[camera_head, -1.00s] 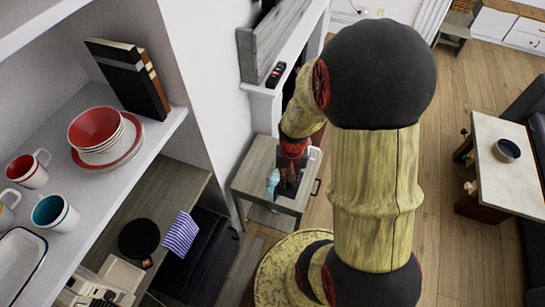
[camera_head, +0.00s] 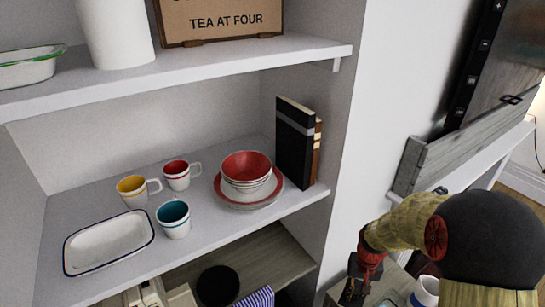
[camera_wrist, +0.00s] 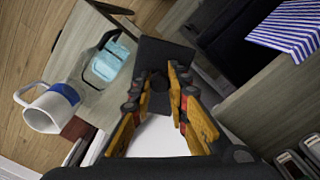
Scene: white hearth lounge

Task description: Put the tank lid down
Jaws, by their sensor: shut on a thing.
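In the wrist view my gripper (camera_wrist: 158,84) has its yellow-orange fingers closed on the dark knob-like middle of a dark flat plate, which I take to be the tank lid (camera_wrist: 166,52). The lid is held out in front of the fingers, beside the small wooden table (camera_wrist: 75,48). I cannot tell whether it touches anything. In the head view my gripper (camera_head: 356,282) is at the bottom edge, small and dark below a red wrist part. A light blue thing (camera_wrist: 108,62) lies in or by a clear container on the small table. Any tank is unclear.
A white mug with a blue band (camera_wrist: 50,105) stands close to the gripper. A striped cloth (camera_wrist: 288,28) lies at the right of the wrist view. The white shelf (camera_head: 100,258) holds cups, a tray, stacked bowls (camera_head: 246,172) and books (camera_head: 295,143).

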